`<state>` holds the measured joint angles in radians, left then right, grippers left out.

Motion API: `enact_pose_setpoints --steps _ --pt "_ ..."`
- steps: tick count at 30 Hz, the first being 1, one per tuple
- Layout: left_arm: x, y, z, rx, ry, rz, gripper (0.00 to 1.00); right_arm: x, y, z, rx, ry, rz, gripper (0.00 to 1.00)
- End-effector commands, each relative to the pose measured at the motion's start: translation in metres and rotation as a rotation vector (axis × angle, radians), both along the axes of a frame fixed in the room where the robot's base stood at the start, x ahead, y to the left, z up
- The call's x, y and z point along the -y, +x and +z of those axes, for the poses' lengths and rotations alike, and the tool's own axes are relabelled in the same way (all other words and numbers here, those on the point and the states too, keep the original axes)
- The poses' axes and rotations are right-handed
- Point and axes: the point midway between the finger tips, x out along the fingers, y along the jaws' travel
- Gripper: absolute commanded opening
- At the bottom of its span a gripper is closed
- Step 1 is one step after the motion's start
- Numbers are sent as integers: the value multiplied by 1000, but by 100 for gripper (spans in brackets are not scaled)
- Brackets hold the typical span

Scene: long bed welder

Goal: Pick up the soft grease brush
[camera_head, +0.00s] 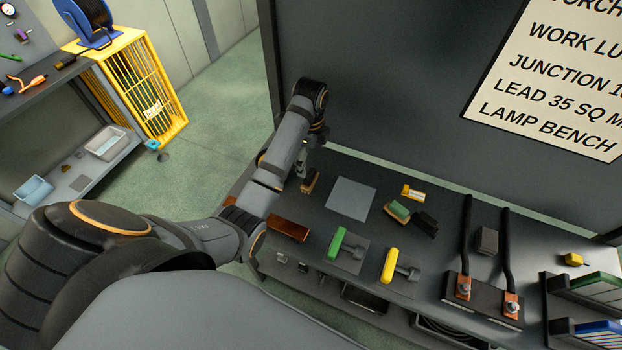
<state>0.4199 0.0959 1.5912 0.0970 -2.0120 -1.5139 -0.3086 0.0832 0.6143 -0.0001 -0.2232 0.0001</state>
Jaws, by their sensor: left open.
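A small brown block with a dark side (310,183), probably the soft grease brush, stands on the dark bench (335,162) near its far left end. My left gripper (303,169) points down at the block's upper left, close to it. Its fingers are small and partly hidden by my own arm, and nothing shows between them. I cannot tell whether they touch the block. My right gripper is not in view.
Green-handled (337,242) and yellow-handled (389,265) tools lie in front. A dark wall (400,110) stands behind.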

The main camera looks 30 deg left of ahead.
Motion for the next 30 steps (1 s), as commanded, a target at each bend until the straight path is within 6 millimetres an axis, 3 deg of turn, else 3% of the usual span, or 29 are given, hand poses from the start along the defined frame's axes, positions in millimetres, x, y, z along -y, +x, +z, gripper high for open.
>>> enact_pose_setpoints --steps 1,5,13,17,21,25,30 --pt "0 0 -18 -1 0 1 100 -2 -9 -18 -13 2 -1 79" --pt "0 0 -41 0 0 1 100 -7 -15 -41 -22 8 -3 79" --pt "0 -1 -48 1 0 2 100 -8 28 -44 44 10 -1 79" --pt "-1 -5 -70 -1 1 3 100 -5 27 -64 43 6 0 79" --pt "-1 -7 -94 1 0 3 100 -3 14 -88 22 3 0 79" --pt "-1 -7 -96 2 0 3 100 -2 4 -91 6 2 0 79" --pt "-1 -7 -94 1 0 3 97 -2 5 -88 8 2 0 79"
